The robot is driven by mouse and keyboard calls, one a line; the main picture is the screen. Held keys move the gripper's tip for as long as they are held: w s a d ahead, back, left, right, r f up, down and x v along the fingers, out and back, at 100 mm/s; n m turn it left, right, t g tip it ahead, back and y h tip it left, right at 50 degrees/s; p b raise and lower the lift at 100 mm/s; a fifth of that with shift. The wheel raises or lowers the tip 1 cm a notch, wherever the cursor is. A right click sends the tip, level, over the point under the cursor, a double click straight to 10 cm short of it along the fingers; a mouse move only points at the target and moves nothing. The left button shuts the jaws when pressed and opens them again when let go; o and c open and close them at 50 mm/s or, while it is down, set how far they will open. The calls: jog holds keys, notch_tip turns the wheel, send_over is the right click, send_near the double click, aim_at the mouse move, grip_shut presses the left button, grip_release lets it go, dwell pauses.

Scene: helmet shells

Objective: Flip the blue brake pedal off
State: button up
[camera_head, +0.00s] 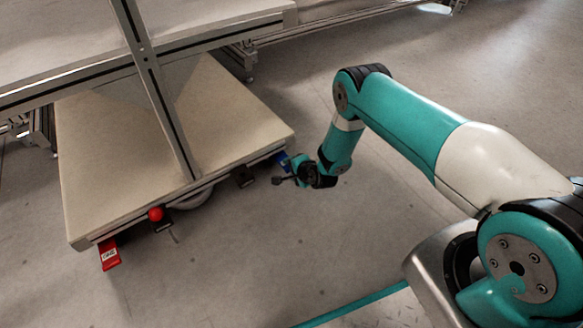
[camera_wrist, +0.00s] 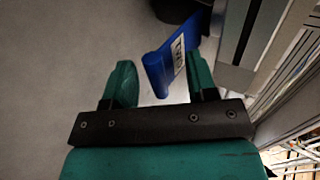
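The blue brake pedal (camera_wrist: 157,72) has a white label with dark print and shows in the wrist view ahead of my gripper (camera_wrist: 160,65). Its near end lies between the lines of the two teal fingers, closer to the right finger. The fingers are wide apart with nothing clamped; I cannot tell whether the right one touches the pedal. In the head view a small part of the blue pedal (camera_head: 283,160) shows at the right corner of the low cart platform, just behind my gripper (camera_head: 279,181). The rest of it is hidden by my wrist.
The beige cart platform (camera_head: 95,185) has a metal upright (camera_head: 165,105). A red pedal (camera_head: 109,254) and a red knob (camera_head: 155,214) are at its front left. A dark caster part (camera_wrist: 174,10) is beyond the blue pedal. Grey floor in front is clear.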

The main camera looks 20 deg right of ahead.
jog(key=shift+s+r+p, duration=0.3)
jog(key=shift+r+p, duration=0.1)
jog(key=shift+r, duration=0.05)
jog(key=p+v, duration=0.9)
jog(key=v, duration=0.7)
jog(key=shift+s+p, duration=0.25)
jog(key=shift+p, duration=0.1)
jog(key=shift+d, duration=0.1)
